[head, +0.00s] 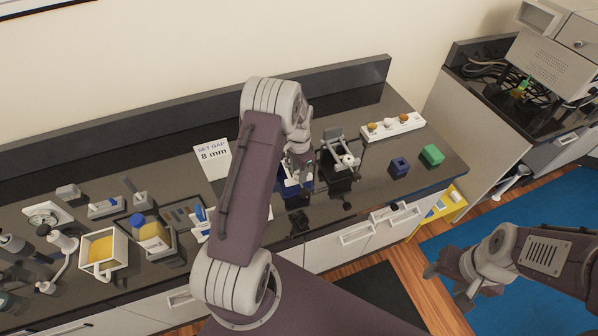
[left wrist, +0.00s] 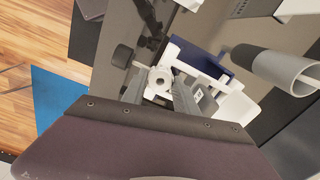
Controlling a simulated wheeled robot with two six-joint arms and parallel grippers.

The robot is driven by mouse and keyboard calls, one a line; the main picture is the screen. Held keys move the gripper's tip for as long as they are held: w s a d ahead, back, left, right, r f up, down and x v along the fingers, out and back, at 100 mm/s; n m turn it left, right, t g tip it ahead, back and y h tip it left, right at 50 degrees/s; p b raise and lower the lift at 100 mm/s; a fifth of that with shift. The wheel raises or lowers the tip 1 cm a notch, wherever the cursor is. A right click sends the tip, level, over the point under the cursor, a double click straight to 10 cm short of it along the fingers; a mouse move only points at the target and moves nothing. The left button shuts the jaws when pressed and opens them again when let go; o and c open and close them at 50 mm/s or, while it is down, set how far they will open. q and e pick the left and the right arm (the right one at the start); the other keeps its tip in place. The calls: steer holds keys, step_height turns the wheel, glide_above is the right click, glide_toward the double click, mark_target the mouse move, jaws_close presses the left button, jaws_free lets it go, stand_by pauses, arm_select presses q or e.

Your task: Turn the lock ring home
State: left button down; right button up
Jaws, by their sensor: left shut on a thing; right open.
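My left gripper (head: 300,180) is low over the counter, at a small blue and white device (head: 289,187). In the left wrist view my left gripper (left wrist: 160,92) has its two grey fingers on either side of a round white part with a hole in its middle (left wrist: 161,77), which looks like the lock ring. The fingers are shut on it. The white body (left wrist: 206,62) and its dark blue block (left wrist: 195,57) lie beside it. In the head view my arm and fingers hide most of the device. My right gripper (head: 450,285) is open and empty, off the counter at the right.
A dark stand (head: 340,150) is just right of the gripper. A blue block (head: 399,167), a green block (head: 431,155) and a white strip (head: 392,127) are further right. A container with amber contents (head: 102,250) is at left.

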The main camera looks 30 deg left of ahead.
arm_select(q)
steer(key=shift+w, duration=0.1)
steer(key=c, duration=0.9)
jaws_free()
steer(key=shift+c, duration=0.2)
steer(key=shift+r, duration=0.3)
step_height(320, 180, up, 8)
steer(key=b, duration=0.3)
steer(key=shift+r, duration=0.3)
